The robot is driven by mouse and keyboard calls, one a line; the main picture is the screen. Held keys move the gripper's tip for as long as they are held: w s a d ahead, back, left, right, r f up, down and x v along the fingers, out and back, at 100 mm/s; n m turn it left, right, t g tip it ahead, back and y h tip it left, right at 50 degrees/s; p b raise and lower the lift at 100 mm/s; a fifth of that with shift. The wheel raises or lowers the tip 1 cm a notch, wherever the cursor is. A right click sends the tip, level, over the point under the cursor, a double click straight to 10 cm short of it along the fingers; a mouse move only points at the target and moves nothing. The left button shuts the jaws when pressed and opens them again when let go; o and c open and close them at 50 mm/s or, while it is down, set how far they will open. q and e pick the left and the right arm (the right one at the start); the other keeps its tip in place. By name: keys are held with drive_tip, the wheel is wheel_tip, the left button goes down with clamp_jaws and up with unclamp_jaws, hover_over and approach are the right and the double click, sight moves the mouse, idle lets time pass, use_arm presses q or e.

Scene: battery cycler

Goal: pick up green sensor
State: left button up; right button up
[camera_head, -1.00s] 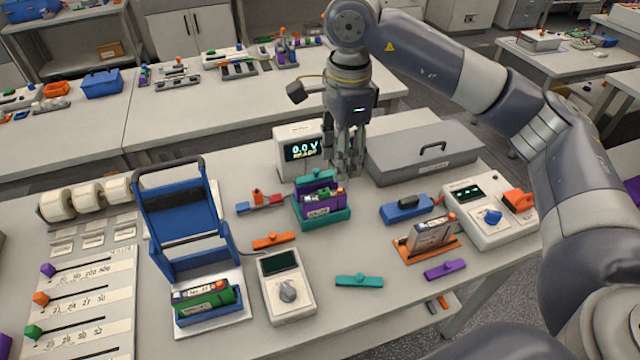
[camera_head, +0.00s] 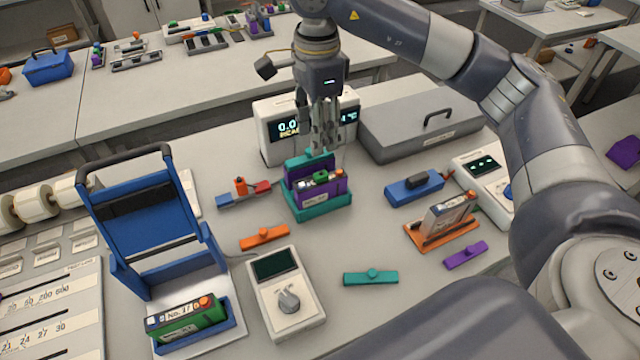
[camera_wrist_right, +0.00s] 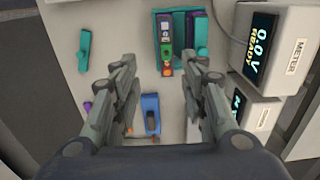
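No part is labelled as a sensor, so I cannot tell which green thing is meant. A teal-green bar with a knob (camera_head: 371,278) lies flat on the bench in the head view; a teal bar (camera_wrist_right: 84,50) shows at upper left in the right wrist view. A green block (camera_head: 190,323) sits in a blue tray at front left. A purple unit (camera_head: 327,190) with green and orange tops stands in a teal holder (camera_head: 322,210); its top also shows in the right wrist view (camera_wrist_right: 165,45). My right gripper (camera_head: 325,148) is open and empty, above and behind this holder; its fingers are spread (camera_wrist_right: 160,65). My left gripper is out of view.
A meter (camera_head: 280,135) and a grey lidded case (camera_head: 415,125) stand behind the holder. A blue frame (camera_head: 145,215) rises at left. A dial box (camera_head: 285,297), an orange bar (camera_head: 264,237), a purple bar (camera_head: 465,254) and a blue block (camera_head: 413,187) lie around it.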

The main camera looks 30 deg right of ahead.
drive_tip(key=f, duration=0.2)
hover_over(317, 175)
drive_tip(key=f, duration=0.2)
drive_tip(key=s+f, duration=0.1)
drive_tip(key=f, duration=0.1)
drive_tip(key=shift+a+f+p, duration=0.2)
drive_tip(key=shift+f+p, duration=0.1)
drive_tip(key=shift+p, duration=0.05)
drive_tip(key=f, duration=0.1)
drive_tip(key=f+p, duration=0.1)
drive_tip(key=f, duration=0.1)
drive_tip(key=w+f+p, duration=0.1)
drive_tip(key=shift+d+f, duration=0.25)
drive_tip(key=shift+f, duration=0.6)
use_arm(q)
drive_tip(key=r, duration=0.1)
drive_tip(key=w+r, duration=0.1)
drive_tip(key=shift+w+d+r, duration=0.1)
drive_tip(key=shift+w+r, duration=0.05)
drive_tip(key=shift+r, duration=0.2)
use_arm(e)
clamp_jaws()
